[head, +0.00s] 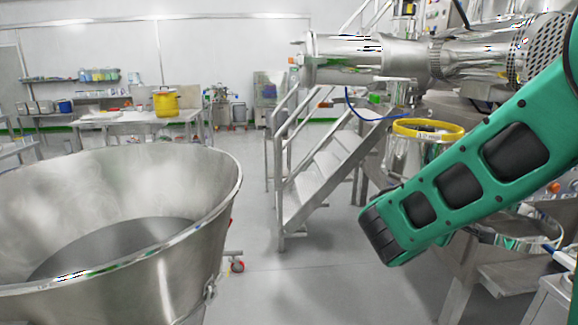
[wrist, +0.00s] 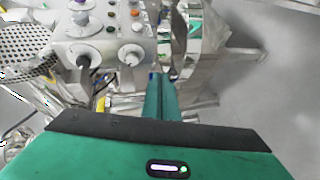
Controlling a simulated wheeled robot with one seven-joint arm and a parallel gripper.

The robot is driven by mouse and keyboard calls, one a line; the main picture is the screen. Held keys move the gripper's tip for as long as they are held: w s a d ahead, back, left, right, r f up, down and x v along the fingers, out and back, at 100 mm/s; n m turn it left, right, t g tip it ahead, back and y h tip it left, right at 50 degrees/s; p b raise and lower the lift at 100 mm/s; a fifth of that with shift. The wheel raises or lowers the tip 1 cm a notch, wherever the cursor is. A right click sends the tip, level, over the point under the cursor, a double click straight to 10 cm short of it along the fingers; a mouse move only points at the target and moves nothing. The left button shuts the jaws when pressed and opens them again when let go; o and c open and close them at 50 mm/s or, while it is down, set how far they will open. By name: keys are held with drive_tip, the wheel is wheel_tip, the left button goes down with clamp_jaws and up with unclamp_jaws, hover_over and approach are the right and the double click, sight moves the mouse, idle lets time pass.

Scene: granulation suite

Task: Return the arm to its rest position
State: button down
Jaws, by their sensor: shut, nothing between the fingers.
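My gripper (wrist: 158,82) shows in the wrist view as two green fingers side by side, shut with nothing between them. It points toward steel machinery and a grey control panel with knobs (wrist: 105,38); I cannot tell the exact distance. In the head view my green arm (head: 465,195) slants in from the right edge, down to a black-padded end at the middle right. My gripper's fingers cannot be made out in the head view.
A large steel bowl (head: 165,280) fills the lower left. Steel steps with railings (head: 325,175) stand in the middle. A horizontal steel machine (head: 370,60) and a yellow-rimmed vessel (head: 405,155) lie behind my arm. Grey floor (head: 310,285) is clear between bowl and arm.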

drive_tip(key=s+d+f+m+g+y, duration=0.3)
drive_tip(key=s+f, duration=0.3)
drive_tip(key=s+d+f+m+g+y, duration=0.25)
drive_tip(key=s+f+m, duration=0.2)
drive_tip(key=s, duration=0.25)
drive_tip(key=s+a+m+g+y, duration=0.1)
drive_tip(key=s+a+m+y, duration=0.1)
drive_tip(key=s, duration=0.5)
drive_tip(key=s+a+m+g+y, duration=0.2)
drive_tip(key=s+a+y, duration=0.3)
drive_tip(key=s, duration=0.3)
drive_tip(key=shift+a+f, duration=0.15)
drive_tip(key=shift+a, duration=0.5)
drive_tip(key=shift+w+f, duration=0.25)
drive_tip(key=shift+w, duration=0.3)
